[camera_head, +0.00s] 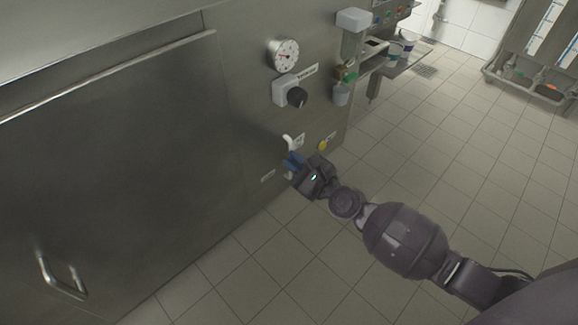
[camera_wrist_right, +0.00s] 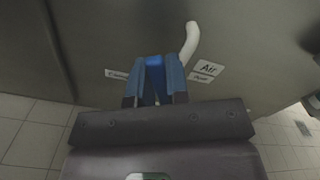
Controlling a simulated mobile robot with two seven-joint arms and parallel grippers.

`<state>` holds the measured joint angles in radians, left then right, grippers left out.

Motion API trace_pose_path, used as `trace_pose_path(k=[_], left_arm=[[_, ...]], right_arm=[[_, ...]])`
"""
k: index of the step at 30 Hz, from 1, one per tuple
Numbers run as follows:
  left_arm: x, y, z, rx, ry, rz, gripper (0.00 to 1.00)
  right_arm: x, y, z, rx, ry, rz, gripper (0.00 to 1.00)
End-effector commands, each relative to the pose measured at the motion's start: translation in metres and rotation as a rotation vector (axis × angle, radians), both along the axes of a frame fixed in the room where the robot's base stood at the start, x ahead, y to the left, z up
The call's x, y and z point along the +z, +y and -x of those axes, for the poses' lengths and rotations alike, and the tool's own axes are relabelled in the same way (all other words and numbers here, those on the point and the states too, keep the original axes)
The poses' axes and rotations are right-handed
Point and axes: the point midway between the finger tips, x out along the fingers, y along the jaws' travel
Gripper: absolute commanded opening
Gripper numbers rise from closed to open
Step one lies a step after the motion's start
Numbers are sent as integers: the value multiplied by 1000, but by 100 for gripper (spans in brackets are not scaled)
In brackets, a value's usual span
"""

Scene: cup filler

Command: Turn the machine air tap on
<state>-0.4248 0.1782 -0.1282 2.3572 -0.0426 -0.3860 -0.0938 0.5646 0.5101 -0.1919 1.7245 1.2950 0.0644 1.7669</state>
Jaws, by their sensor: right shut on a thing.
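The machine's air tap shows in the right wrist view as a bright blue handle (camera_wrist_right: 155,72) on the steel front. A curved white pipe (camera_wrist_right: 191,42) rises beside it, next to a label reading "Air" (camera_wrist_right: 208,68). My right gripper (camera_wrist_right: 158,80) has its two blue fingers closed on either side of the blue handle. In the head view my right gripper (camera_head: 293,163) is at the machine's lower front, just below the white pipe (camera_head: 288,142), and mostly hides the handle. My left gripper is in neither view.
A yellow tag or knob (camera_head: 322,145) sits to the right of my gripper. A door handle (camera_head: 62,274) juts out at lower left. The tiled floor (camera_head: 450,150) at right is mostly clear.

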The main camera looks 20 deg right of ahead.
Motion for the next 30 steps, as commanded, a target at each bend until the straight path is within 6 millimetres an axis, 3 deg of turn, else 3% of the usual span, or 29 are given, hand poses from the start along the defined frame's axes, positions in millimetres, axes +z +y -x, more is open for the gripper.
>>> trace_pose_path(k=[9,30], left_arm=[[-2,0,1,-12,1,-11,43],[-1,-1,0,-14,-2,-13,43]], right_arm=[[3,-10,-3,0,80,-214,0],[5,-19,-7,-2,149,-405,0]])
